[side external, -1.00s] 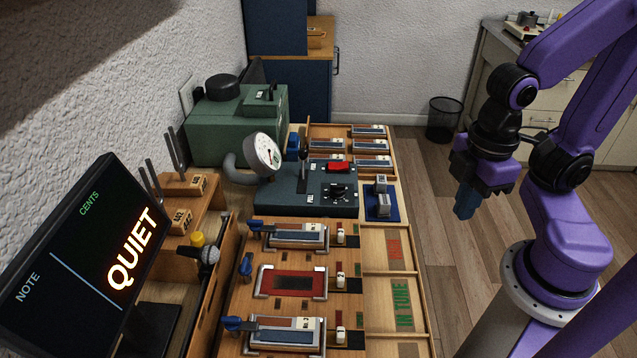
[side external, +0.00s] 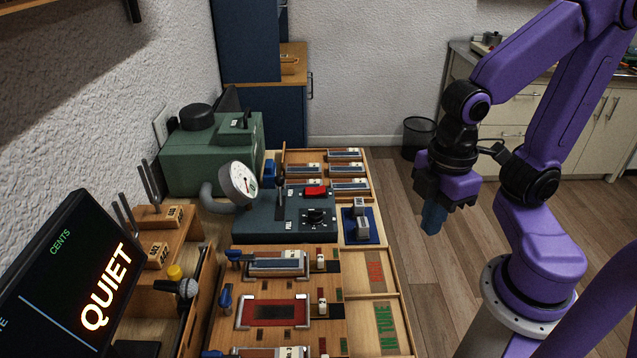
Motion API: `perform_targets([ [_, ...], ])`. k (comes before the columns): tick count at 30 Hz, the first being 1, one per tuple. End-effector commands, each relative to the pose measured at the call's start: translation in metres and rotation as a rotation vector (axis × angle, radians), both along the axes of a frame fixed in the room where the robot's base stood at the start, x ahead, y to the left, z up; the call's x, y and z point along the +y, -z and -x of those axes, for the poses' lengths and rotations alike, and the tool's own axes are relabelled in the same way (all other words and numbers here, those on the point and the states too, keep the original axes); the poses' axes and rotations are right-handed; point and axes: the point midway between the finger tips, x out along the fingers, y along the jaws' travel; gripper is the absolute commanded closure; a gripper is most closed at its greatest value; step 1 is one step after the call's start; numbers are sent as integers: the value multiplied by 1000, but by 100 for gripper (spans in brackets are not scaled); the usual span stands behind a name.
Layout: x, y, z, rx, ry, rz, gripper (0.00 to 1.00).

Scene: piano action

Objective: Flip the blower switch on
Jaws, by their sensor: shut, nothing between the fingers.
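A green blower-like box (side external: 205,160) stands at the back left against the wall, with a black round cap on top. A small black switch with a white label (side external: 240,120) sits on its top; its position is too small to tell. In front, a dark blue-grey console (side external: 262,228) carries a red rocker switch (side external: 315,192), a black knob, an upright lever and a round gauge. I cannot tell from the labels which switch is the blower's. My gripper (side external: 433,218) is shut and empty, pointing down over the floor right of the bench, apart from both switches.
A blue tray with metal blocks (side external: 361,225) lies right of the console. The gauge (side external: 238,184) and lever (side external: 281,190) stand up between my gripper and the green box. A screen (side external: 75,285) reads QUIET. A bin (side external: 418,138) stands on open floor.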

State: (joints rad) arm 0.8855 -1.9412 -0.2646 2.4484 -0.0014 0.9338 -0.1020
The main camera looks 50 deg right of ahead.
Motion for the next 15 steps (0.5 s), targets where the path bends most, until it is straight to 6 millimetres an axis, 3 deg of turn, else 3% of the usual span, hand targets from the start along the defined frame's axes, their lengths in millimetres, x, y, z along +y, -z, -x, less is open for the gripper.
perform_targets([
  [7, 21, -16, -59, 3, -211, 30, 100],
  [15, 27, -27, -136, 21, -475, 59, 100],
])
